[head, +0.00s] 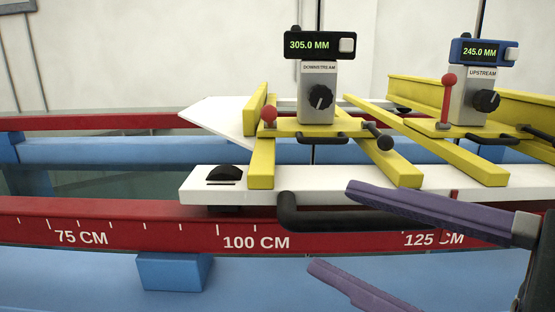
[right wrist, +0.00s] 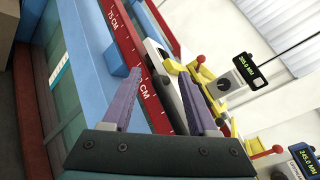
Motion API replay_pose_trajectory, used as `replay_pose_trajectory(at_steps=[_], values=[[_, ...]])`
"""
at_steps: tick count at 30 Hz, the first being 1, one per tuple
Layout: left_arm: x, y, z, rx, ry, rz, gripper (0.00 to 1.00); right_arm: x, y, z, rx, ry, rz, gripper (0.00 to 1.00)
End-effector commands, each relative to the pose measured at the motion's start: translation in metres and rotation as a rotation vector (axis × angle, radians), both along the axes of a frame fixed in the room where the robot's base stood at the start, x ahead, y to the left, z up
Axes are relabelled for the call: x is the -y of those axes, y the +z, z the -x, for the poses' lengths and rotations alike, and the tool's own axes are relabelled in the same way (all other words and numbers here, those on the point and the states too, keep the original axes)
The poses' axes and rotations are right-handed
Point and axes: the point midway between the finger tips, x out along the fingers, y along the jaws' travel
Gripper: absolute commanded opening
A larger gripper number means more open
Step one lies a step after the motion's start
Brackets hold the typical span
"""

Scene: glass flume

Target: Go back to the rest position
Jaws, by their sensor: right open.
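My right gripper (head: 331,225) has two purple fingers and comes in from the right edge of the head view. Its fingers are apart and nothing is between them. It is in front of the white carriage (head: 272,183) and the red scale rail (head: 330,232), near the black bar handle (head: 345,219); I cannot tell whether a finger touches the handle. In the right wrist view the open fingers (right wrist: 159,73) point towards the rail and carriage. My left gripper is not in view.
On yellow frames stand the DOWNSTREAM gauge (head: 318,90), reading 305.0 MM, and the UPSTREAM gauge (head: 474,95), reading 245.0 MM. Each has a red-knobbed lever beside it. A blue block (head: 173,272) sits on the blue front beam (head: 75,280). The left foreground is clear.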

Motion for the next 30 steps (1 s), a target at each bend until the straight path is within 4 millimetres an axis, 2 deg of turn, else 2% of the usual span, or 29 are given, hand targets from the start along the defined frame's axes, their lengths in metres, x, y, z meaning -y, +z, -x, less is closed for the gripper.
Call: replay_pose_trajectory(at_steps=[1,4,7,9,12,15,18,21,30], values=[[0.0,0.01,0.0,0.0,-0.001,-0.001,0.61,-0.002,-0.001,0.006,0.04,0.024,0.118,0.59],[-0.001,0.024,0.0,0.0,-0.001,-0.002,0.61,-0.002,-0.017,0.02,0.146,0.105,0.438,0.59],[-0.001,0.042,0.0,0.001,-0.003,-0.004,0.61,0.01,-0.039,0.04,0.256,0.248,0.846,0.59],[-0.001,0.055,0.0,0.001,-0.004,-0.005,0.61,0.028,-0.055,0.058,0.315,0.397,1.146,0.59],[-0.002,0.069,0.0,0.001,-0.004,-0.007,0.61,0.062,-0.073,0.085,0.351,0.644,1.485,0.59],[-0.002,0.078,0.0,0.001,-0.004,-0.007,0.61,0.093,-0.081,0.11,0.348,0.876,1.694,0.59],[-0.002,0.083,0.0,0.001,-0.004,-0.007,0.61,0.113,-0.083,0.127,0.332,1.043,1.798,0.59],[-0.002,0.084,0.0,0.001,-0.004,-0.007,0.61,0.123,-0.084,0.137,0.324,1.129,1.837,0.59],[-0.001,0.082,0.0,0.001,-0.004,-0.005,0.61,0.125,-0.086,0.138,0.323,1.146,1.846,0.59]])
